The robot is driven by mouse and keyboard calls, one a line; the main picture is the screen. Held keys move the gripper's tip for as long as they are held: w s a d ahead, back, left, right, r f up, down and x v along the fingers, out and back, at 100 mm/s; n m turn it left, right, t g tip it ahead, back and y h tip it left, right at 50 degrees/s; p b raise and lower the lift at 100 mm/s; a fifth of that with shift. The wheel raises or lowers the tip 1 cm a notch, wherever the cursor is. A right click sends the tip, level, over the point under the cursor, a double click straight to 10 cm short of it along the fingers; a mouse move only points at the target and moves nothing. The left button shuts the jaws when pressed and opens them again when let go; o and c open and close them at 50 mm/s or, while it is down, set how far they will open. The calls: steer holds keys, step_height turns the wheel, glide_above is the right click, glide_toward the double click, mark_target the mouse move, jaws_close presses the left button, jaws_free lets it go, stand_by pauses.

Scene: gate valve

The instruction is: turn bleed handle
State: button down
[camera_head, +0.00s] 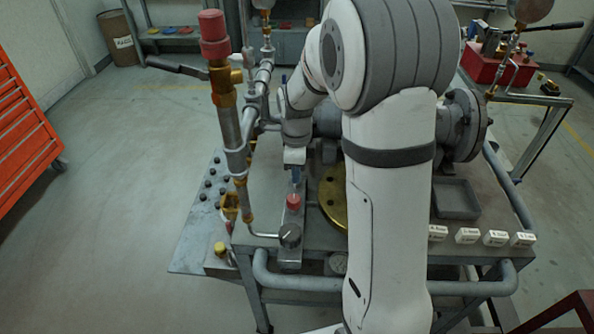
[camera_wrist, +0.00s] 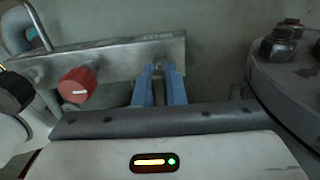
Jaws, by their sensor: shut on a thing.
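A metal manifold bar (camera_wrist: 115,62) crosses the wrist view, with a red knob (camera_wrist: 78,84) on its near face. My gripper (camera_wrist: 158,75) has two blue fingers against the bar to the right of the red knob. The fingers are close together and shut on a small part, which I take to be the bleed handle; it is mostly hidden between them. In the head view my gripper (camera_head: 296,177) is just beyond the red knob (camera_head: 293,202) on the bar (camera_head: 291,252). The handle cannot be made out there.
A large bolted flange (camera_wrist: 292,75) stands close on the right in the wrist view. A tall pipe with a red cap (camera_head: 213,35) rises left of my arm. A brass disc (camera_head: 333,200) and a grey tray (camera_head: 455,199) are on the bench to the right.

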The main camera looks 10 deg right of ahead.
steer(key=c, duration=1.5)
jaws_free()
